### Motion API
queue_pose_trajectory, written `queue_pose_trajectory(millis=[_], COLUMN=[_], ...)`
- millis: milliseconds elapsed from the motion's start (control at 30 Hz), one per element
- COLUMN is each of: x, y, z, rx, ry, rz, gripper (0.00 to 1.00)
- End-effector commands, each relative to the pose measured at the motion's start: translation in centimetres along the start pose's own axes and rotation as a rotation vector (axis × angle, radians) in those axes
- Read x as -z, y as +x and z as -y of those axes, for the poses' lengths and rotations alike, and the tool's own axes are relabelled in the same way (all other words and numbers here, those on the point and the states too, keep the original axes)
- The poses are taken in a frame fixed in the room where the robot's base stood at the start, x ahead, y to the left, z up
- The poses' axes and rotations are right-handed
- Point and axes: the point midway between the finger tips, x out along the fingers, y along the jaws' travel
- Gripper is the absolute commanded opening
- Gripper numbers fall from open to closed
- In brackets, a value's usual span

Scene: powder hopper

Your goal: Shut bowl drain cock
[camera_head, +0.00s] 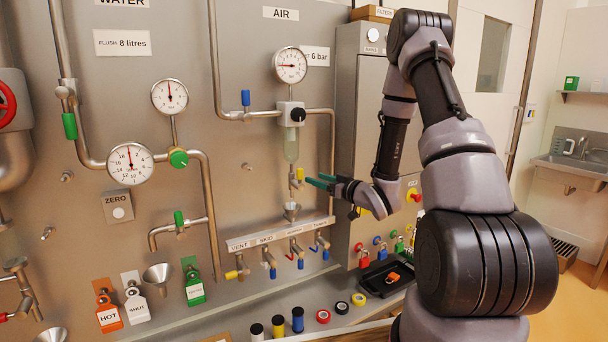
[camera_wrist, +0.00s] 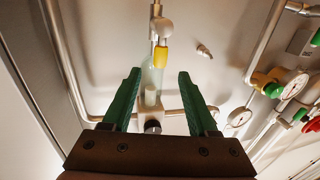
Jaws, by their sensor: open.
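The bowl drain cock (camera_head: 297,181) hangs under the clear bowl (camera_head: 291,145) of the air filter, above a small funnel (camera_head: 291,211). Its yellow lever (camera_head: 300,174) stands about in line with the outlet pipe. In the wrist view, which looks upside down, the yellow lever (camera_wrist: 161,55) extends from the cock's pale round body (camera_wrist: 162,28) along the pipe. My gripper (camera_head: 313,178) has green fingers, open and empty, just right of the cock in the head view. In the wrist view the lever appears beyond and between the fingertips (camera_wrist: 160,74); I see no contact.
A black regulator knob (camera_head: 299,115) sits above the bowl. Below the funnel, a labelled rail (camera_head: 280,232) carries several small cocks. A grey cabinet (camera_head: 345,110) stands to the right.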

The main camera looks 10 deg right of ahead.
Motion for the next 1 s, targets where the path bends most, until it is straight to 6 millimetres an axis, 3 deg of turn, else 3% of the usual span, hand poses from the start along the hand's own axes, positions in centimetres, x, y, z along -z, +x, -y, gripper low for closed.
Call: queue_pose_trajectory(millis=[200,400,600,867,900,1000], x=[0.0,0.0,0.1,0.1,0.1,0.1], y=[4.4,7.5,8.9,9.1,9.0,9.0], z=[0.2,0.1,0.1,0.0,0.0,0.0], rx=[0.003,0.002,0.0,0.0,0.0,0.0], ry=[-0.003,-0.002,-0.002,-0.001,-0.001,-0.001], rz=[-0.001,0.0,0.0,0.001,0.001,0.001], gripper=[0.59,0.59,0.59,0.59,0.52,0.13])
